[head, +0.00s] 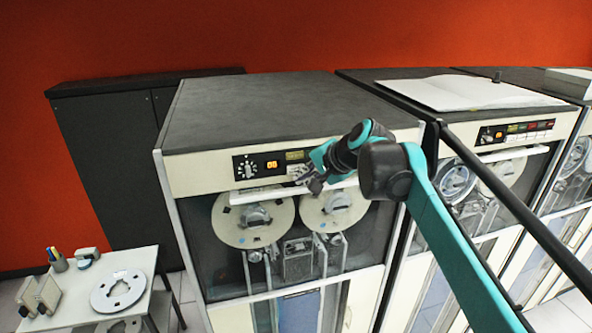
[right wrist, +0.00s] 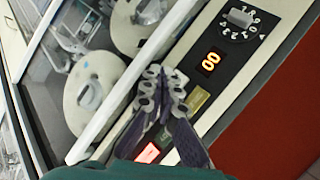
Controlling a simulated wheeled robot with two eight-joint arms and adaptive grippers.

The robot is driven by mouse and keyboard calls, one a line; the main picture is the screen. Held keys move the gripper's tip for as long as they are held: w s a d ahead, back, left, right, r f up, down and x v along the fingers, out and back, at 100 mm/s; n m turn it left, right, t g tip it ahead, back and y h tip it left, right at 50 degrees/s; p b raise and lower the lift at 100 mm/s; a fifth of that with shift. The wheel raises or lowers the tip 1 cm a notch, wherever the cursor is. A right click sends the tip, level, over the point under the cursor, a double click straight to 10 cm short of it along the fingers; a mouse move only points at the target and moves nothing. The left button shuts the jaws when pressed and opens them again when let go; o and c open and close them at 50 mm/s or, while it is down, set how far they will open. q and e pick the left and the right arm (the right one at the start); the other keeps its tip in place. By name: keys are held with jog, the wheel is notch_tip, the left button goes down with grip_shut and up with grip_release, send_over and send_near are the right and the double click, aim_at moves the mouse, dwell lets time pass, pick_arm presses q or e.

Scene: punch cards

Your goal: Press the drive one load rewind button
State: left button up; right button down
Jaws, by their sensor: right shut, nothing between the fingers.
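The first tape drive (head: 178,185) is the cream cabinet in the middle of the head view, with a black control panel (head: 243,170) along its top front. The panel has a dial (right wrist: 240,18), an orange "00" display (right wrist: 210,62), an olive button (right wrist: 198,99) and a lit red button (right wrist: 148,153). The lettering is too small to read, so I cannot tell which is load rewind. My right gripper (head: 312,184) is shut and empty in front of the panel's right part; its fingertips (right wrist: 162,76) show beside the display and olive button. Contact is unclear. My left gripper is not in view.
Two tape reels (head: 240,232) sit behind the drive's window, below a white ledge (right wrist: 118,105). A second drive (head: 490,152) stands to the right, with an open book (head: 450,92) on top. A small white table (head: 75,308) stands at the lower left.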

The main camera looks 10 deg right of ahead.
jog(key=shift+w, duration=0.5)
dwell(1.2)
jog(key=shift+w, duration=0.4)
